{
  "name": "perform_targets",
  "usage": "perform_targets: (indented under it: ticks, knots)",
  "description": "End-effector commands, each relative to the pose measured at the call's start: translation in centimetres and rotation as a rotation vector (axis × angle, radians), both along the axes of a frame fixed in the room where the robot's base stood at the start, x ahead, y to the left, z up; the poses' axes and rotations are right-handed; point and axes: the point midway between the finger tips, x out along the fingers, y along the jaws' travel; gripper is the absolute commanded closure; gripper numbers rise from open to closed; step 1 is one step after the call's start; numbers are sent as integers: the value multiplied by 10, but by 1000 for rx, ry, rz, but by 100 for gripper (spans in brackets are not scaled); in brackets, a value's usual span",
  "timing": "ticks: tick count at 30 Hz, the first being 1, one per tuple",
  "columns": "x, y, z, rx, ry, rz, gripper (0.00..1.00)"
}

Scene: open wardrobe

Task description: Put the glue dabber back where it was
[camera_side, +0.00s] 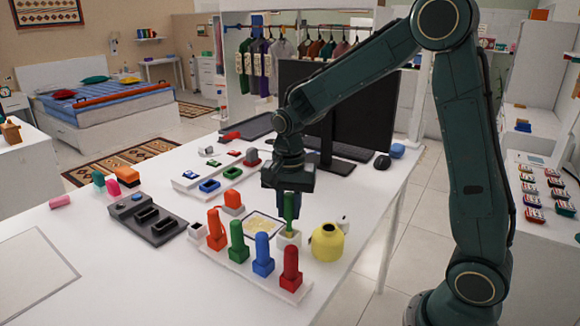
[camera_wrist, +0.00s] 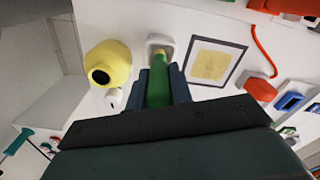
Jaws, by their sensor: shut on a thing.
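My gripper (camera_side: 287,208) points straight down over the white table. It is shut on a slim green-handled tool, which I take to be the glue dabber (camera_side: 289,226). The dabber is upright, with its lower end at the mouth of a small white square pot (camera_side: 289,240). In the wrist view the green dabber (camera_wrist: 158,82) lies between the fingers (camera_wrist: 160,90), and its far end meets the white pot (camera_wrist: 160,42). I cannot tell how deep the end sits in the pot.
A yellow round jar (camera_side: 326,243) stands close right of the pot, with a small white item (camera_side: 344,222) behind it. A white rack (camera_side: 247,273) with orange, green, blue and red upright pieces stands in front. A framed yellowish sheet (camera_side: 262,226) lies left of the pot.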

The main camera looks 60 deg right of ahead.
Motion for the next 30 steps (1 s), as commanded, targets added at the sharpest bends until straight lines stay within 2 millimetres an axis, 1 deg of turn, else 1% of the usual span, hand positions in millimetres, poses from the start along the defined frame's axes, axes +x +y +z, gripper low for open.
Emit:
perform_targets:
  ticks: [1, 3, 6, 20, 21, 23, 24, 30]
  knots:
    - [-1, 0, -8, 1, 6, 0, 100]
    - [-1, 0, -15, 1, 4, 0, 100]
    - [0, 0, -21, 1, 1, 0, 100]
    - [0, 0, -25, 0, 2, 0, 100]
    - [0, 0, -25, 1, 1, 0, 70]
    - [0, 0, -25, 1, 1, 0, 59]
    - [0, 0, -25, 1, 1, 0, 56]
    - [0, 0, -24, 1, 1, 0, 56]
